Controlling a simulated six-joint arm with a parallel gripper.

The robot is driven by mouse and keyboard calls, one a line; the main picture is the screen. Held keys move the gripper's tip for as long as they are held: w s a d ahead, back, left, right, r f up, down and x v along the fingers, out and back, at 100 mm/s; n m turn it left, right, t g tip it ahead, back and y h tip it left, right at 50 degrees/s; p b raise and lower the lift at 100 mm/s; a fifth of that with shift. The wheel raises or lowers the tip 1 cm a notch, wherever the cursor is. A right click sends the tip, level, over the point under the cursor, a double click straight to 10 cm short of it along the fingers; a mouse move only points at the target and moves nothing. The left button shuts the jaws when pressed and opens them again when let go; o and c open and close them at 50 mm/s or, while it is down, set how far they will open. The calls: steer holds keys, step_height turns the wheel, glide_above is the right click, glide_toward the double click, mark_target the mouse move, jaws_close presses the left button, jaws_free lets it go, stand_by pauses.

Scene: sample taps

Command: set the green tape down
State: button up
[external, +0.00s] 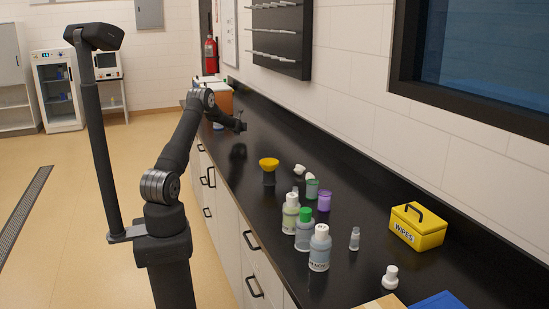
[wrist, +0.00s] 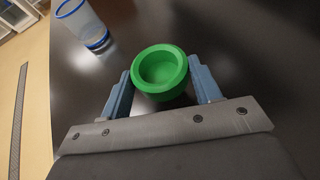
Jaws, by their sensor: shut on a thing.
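The green tape (wrist: 160,72) shows in the wrist view as a thick round green piece with a hollow centre. My gripper (wrist: 158,70) is shut on it, one blue-grey finger on each side. In the external view my gripper (external: 241,126) is over the far part of the black counter, with a dark patch on the counter below it. The tape cannot be made out there. I cannot tell for sure how far the tape is from the counter.
A clear cup with blue bands (wrist: 88,28) stands near the tape at upper left. Nearer on the counter (external: 225,178) are a yellow-topped item (external: 269,164), a green cup (external: 312,189), a purple cup (external: 324,200), several bottles and a yellow wipes box (external: 420,230). Dark counter right of the tape looks bare.

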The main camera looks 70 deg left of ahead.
mark_target(233, 136)
steer(key=shift+a+f, duration=0.15)
steer(key=shift+f, duration=1.95)
steer(key=shift+s+f, duration=0.1)
steer(key=shift+f, duration=0.05)
steer(key=o, duration=1)
steer(key=shift+o, duration=0.2)
steer(key=shift+r, duration=0.25)
steer(key=v, duration=1.2)
